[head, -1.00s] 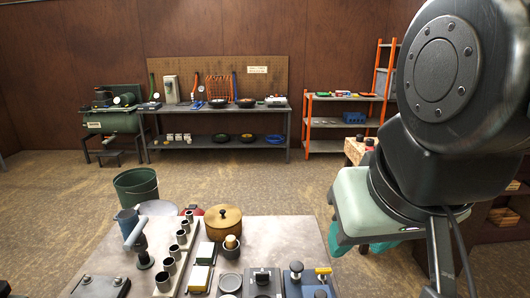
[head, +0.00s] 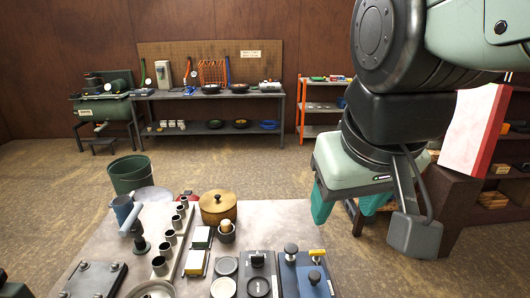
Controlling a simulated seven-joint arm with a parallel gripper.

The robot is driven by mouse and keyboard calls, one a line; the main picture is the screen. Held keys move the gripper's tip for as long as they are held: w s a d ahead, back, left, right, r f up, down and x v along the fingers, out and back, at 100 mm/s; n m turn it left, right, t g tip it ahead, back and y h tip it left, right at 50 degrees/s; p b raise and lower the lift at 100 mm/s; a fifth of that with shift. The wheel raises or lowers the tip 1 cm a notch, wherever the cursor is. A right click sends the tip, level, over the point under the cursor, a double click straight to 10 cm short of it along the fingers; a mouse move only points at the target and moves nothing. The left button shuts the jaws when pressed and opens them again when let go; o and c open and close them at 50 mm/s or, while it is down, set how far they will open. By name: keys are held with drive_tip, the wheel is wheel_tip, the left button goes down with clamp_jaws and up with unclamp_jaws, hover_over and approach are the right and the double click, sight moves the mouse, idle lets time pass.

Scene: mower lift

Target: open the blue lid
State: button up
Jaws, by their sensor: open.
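A dark blue panel (head: 292,284) lies at the right end of the bench, partly cut off by the bottom edge of the head view. It carries black round knobs (head: 291,250) and a yellow-ended piece (head: 317,254). It looks like the blue lid, but I cannot tell whether it is a lid or where it hinges. My gripper (head: 348,208) hangs right of the bench and beyond the panel, well apart from it. Its two teal fingers are spread and nothing shows between them.
The bench top (head: 275,215) is bare near its back right corner. A brown lidded pot (head: 217,208), a row of grey cups (head: 170,238) and a dark panel with discs (head: 259,270) crowd the left and middle. A red-edged pale block (head: 475,130) stands right of my arm.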

drive_tip(key=w+f+n+g+h, duration=0.1)
drive_tip(key=w+f+n+g, duration=0.2)
drive_tip(key=w, duration=0.5)
drive_tip(key=n+g+h, duration=0.1)
drive_tip(key=n+g, duration=0.2)
hover_over(314, 275)
drive_tip(key=a, duration=0.3)
drive_tip(key=w+a+f+x, duration=0.1)
drive_tip(key=a+x, duration=0.1)
drive_tip(key=x, duration=0.9)
drive_tip(key=shift+n+g+h, duration=0.5)
drive_tip(key=shift+n+g, duration=0.3)
drive_tip(key=shift+g, duration=0.1)
drive_tip(key=d+f, duration=0.1)
drive_tip(key=f, duration=1.1)
drive_tip(key=w+d+f, duration=0.1)
drive_tip(key=f, duration=0.6)
drive_tip(key=shift+d+f, duration=0.1)
drive_tip(key=shift+d, duration=0.2)
drive_tip(key=shift+c, duration=0.4)
clamp_jaws()
drive_tip(key=shift+s, duration=0.1)
